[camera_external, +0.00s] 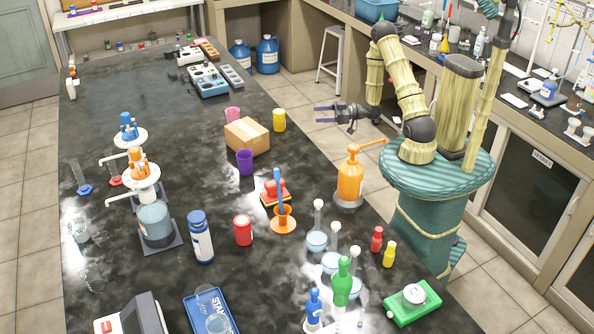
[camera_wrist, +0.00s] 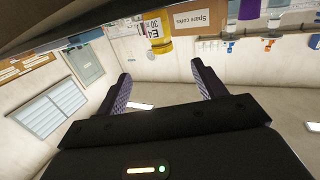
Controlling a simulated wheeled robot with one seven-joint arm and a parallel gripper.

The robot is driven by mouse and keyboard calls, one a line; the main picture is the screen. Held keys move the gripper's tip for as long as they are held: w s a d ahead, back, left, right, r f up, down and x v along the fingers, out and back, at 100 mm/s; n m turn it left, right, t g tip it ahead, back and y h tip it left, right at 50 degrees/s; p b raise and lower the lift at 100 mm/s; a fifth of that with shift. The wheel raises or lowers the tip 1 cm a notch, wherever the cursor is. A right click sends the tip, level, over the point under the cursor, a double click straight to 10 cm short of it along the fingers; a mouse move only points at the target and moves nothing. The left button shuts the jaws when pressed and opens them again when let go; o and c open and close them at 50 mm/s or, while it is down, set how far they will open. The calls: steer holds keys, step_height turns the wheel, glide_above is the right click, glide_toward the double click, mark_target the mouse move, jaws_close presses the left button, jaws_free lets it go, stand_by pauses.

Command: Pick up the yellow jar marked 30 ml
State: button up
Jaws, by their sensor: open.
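The yellow jar (camera_external: 279,120) stands upright on the dark bench near its right edge, beside a cardboard box. In the wrist view the picture is upside down, and the yellow jar (camera_wrist: 157,48) shows beyond the gap between my fingers, with a white label on which "30" can be read. My gripper (camera_external: 321,113) is open and empty, just right of the jar and apart from it, pointing left toward it. Its two dark fingers (camera_wrist: 161,76) show spread in the wrist view.
The cardboard box (camera_external: 247,137), labelled "Spare corks" in the wrist view (camera_wrist: 203,18), stands left of the jar. A pink cup (camera_external: 232,114) and a purple cup (camera_external: 245,162) stand close to the box. An orange bottle (camera_external: 350,178) stands nearer on the bench. Bench space behind the jar is clear.

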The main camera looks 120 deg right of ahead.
steer(key=shift+w+b, duration=1)
steer(key=shift+b, duration=1.1)
steer(key=p, duration=0.1)
glide_toward(279, 118)
steer(key=w+d, duration=0.1)
steer(key=w+d+f, duration=0.1)
steer(key=d, duration=0.1)
steer(key=shift+w+d+f, duration=0.1)
steer(key=shift+w+d, duration=0.2)
steer(key=shift+w, duration=0.1)
steer(key=shift+w+d, duration=0.2)
steer(key=shift+w, duration=0.2)
steer(key=shift+f+p+x, duration=0.2)
steer(key=shift+p+x, duration=0.05)
steer(key=shift+x, duration=1.05)
steer(key=shift+f+p+x, duration=0.15)
steer(key=shift+p+x, duration=0.05)
steer(key=shift+x, duration=1.1)
steer(key=c, duration=1.1)
steer(key=shift+o, duration=0.2)
steer(key=shift+r, duration=0.1)
